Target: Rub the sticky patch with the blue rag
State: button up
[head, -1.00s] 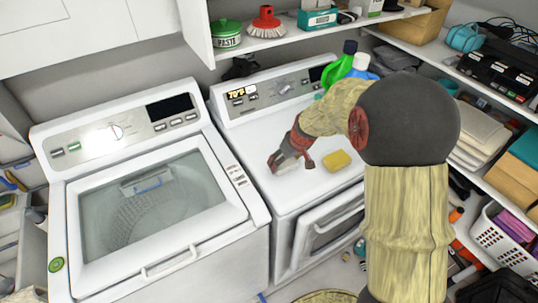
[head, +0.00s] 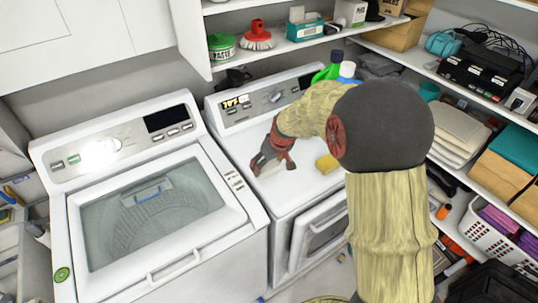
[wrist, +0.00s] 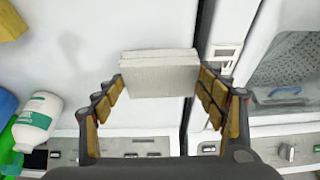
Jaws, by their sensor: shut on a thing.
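My gripper (head: 258,170) is low over the white top of the right-hand machine (head: 300,188), near its left edge. In the wrist view my gripper (wrist: 160,88) is shut on a pale grey-white folded block or cloth (wrist: 160,62), held between both fingertips. It does not look blue. I see no clearly blue rag in any view. A faint grey smudge (wrist: 70,43) shows on the white top in the wrist view; I cannot tell whether it is the sticky patch or a shadow. A yellow sponge (head: 327,164) lies right of my gripper.
Green and blue-white bottles (head: 347,72) stand at the machine's back right; a white bottle (wrist: 38,120) is near my fingers. The washer (head: 150,205) with a glass lid is at left. A shelf (head: 290,48) overhangs the back. Loaded shelves (head: 470,130) line the right.

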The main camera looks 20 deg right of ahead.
jog(key=shift+d+r+p, duration=0.1)
jog(key=shift+r+p, duration=0.95)
jog(key=shift+r, duration=0.95)
